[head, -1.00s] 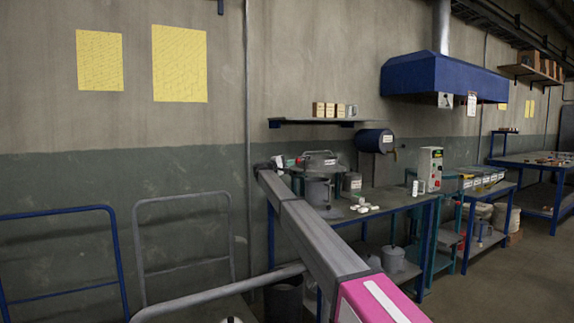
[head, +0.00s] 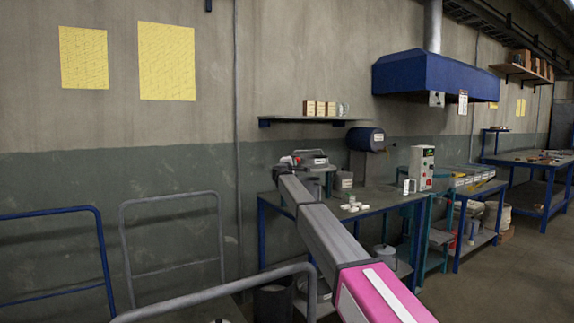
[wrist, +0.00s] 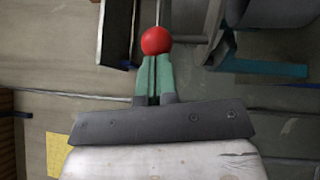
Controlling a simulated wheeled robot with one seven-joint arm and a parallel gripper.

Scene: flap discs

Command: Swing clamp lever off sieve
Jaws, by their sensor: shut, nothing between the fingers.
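The sieve (head: 313,155), a round grey metal unit, stands on the left end of the blue-legged bench. My arm's end covers part of it in the head view. In the wrist view a red ball knob (wrist: 155,40) on a thin rod, seemingly the clamp lever, shows right at the tips of my gripper (wrist: 153,62). The green fingers are together with nothing between them. The knob overlaps the fingertips in the picture; I cannot tell whether they touch. In the head view my gripper is small and unclear, just left of the sieve.
White pieces (head: 354,204) and a control box (head: 421,168) sit on the bench (head: 376,201) right of the sieve. A wall shelf (head: 310,121) and a blue drum (head: 365,139) are above. A metal-tube rail (head: 215,290) is at front left.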

